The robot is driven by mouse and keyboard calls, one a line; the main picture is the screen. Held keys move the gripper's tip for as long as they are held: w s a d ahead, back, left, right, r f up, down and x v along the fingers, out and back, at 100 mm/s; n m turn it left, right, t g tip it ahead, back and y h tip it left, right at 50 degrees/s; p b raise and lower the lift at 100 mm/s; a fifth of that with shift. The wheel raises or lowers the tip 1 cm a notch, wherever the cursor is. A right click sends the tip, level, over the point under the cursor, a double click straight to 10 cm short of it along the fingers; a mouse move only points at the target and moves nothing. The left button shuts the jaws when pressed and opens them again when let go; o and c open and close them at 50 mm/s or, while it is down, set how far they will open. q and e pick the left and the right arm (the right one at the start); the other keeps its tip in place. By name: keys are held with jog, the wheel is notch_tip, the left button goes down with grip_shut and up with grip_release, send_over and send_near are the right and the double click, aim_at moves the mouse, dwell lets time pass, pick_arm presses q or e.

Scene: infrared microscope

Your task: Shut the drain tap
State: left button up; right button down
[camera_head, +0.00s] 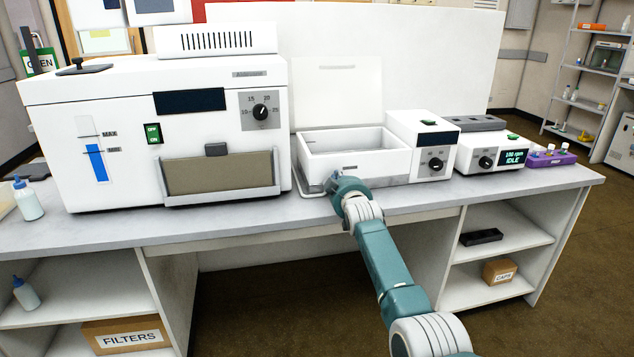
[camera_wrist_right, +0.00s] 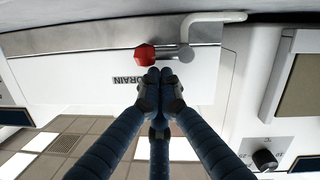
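The drain tap shows in the right wrist view, with a red handle (camera_wrist_right: 145,54) beside a grey metal valve body (camera_wrist_right: 178,52) and a pale bent pipe (camera_wrist_right: 212,22). The upside-down word DRAIN is on the white panel beside it. My right gripper (camera_wrist_right: 158,84) has its dark fingertips together, close to the red handle, with nothing visible between them. I cannot tell whether they touch the handle. In the head view my right arm reaches the front left corner of the white open bath (camera_head: 350,168); its wrist hides the tap and most of the gripper. My left gripper is not in view.
A large white instrument (camera_head: 185,125) stands left of the bath, leaving a narrow gap. A control box with a dial (camera_head: 437,165), an IDLE display unit (camera_head: 512,158) and a purple rack (camera_head: 553,158) stand to the right. A bottle (camera_head: 28,203) stands at the bench's left end.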

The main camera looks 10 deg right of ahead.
jog(key=s+r, duration=0.1)
jog(key=s, duration=1.1)
jog(key=shift+a+r, duration=0.3)
jog(key=shift+a, duration=0.15)
jog(key=shift+w, duration=0.1)
